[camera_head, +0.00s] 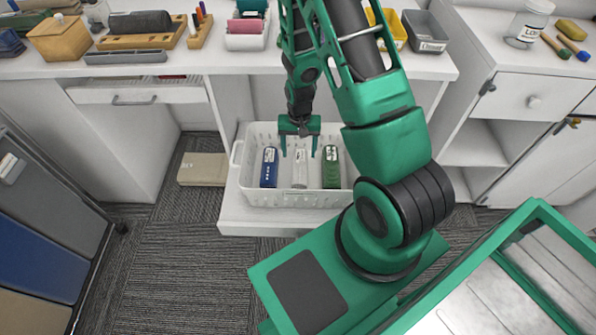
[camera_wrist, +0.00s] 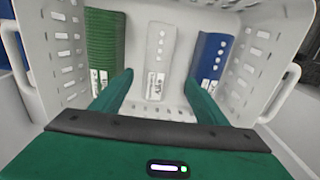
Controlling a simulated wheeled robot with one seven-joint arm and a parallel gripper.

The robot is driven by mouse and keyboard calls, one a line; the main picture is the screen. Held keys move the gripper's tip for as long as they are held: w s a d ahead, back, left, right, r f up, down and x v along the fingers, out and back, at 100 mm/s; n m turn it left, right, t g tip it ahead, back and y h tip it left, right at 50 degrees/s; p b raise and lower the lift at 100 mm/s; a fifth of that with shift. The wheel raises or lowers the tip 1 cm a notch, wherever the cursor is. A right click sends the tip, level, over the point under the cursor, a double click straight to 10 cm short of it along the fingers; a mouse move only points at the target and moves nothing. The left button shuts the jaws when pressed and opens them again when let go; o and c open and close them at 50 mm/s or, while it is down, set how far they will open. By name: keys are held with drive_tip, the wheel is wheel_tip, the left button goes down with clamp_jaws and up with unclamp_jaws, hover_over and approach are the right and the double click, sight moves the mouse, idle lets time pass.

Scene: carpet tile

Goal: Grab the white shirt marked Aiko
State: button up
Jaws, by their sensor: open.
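A folded white shirt (camera_head: 300,170) lies in the middle of a white slotted basket (camera_head: 238,160), between a folded blue shirt (camera_head: 269,168) on the left and a folded green shirt (camera_head: 331,168) on the right. In the wrist view the white shirt (camera_wrist: 158,60) is in the middle with a label near its lower end; the writing is too small to read. The green shirt (camera_wrist: 104,45) is left of it there, the blue shirt (camera_wrist: 210,58) right. My gripper (camera_head: 299,152) is open and empty above the white shirt, its fingers (camera_wrist: 158,92) on either side of it.
The basket stands on a low white shelf under a counter (camera_head: 225,65) carrying trays and boxes. A beige box (camera_head: 202,168) lies on the carpet to the left. The basket's walls and handles surround the shirts. Open carpet (camera_head: 165,265) lies in front at left.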

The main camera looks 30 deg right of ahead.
sight(300, 164)
drive_tip(key=shift+s+d+f, duration=0.1)
drive_tip(key=shift+d+f, duration=0.05)
drive_tip(key=shift+f, duration=2.4)
drive_tip(key=shift+d+f, duration=0.1)
drive_tip(key=shift+f, duration=2.45)
drive_tip(key=c, duration=1.2)
